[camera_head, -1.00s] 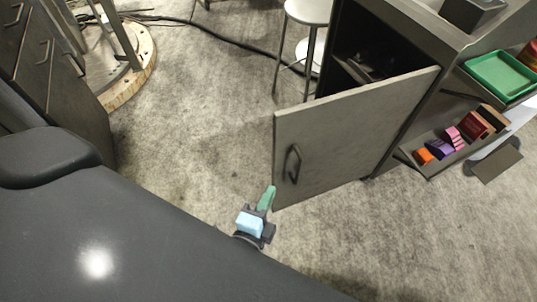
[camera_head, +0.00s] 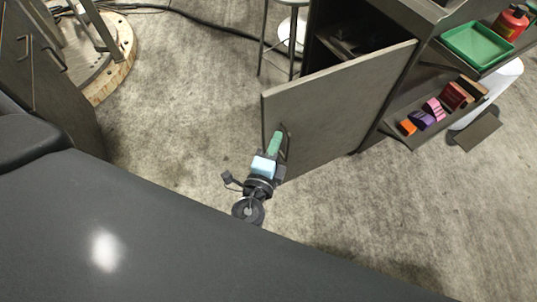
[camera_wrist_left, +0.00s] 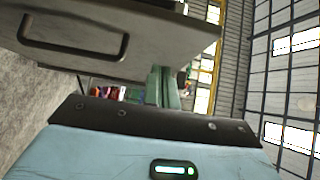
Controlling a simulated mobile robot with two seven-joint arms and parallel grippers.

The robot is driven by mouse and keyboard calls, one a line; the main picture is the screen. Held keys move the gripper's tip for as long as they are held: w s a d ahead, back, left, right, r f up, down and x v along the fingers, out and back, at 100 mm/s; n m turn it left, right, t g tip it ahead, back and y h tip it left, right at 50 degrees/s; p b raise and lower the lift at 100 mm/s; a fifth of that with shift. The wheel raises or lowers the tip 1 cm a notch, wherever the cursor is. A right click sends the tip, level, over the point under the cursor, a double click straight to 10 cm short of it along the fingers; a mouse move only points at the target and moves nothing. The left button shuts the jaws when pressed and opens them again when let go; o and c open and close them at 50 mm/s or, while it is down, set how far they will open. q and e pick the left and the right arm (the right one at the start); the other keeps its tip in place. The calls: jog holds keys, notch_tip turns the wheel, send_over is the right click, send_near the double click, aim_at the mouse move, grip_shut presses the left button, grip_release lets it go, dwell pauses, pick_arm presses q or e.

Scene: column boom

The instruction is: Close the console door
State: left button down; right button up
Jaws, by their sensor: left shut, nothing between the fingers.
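The grey console door (camera_head: 340,105) stands open, swung out to the left from the dark console (camera_head: 432,12). Its dark bar handle (camera_head: 284,142) is near the free edge, partly behind my gripper. My left gripper (camera_head: 275,143) has green fingers, shut and empty, in front of the door's outer face near the handle. In the left wrist view the door (camera_wrist_left: 180,35) fills the top, with the handle (camera_wrist_left: 72,48) at the upper left. There the green fingers (camera_wrist_left: 164,85) point past the door's edge. I cannot tell whether they touch the door. My right gripper is not in view.
The console's side shelves hold a green tray (camera_head: 478,45), a red bottle (camera_head: 511,22) and several small colored blocks (camera_head: 433,108). A stool (camera_head: 287,28) stands behind the door. A round wooden base (camera_head: 112,75) is at the upper left. Carpet left of the door is clear.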

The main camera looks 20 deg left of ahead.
aim_at(275, 113)
pick_arm(q)
jog(key=shift+w+a+p, duration=0.25)
jog(key=shift+w+a, duration=0.55)
jog(key=shift+w, duration=0.3)
jog(key=shift+w+a+p, duration=0.25)
jog(key=shift+w+a, duration=0.55)
jog(key=shift+w, duration=0.25)
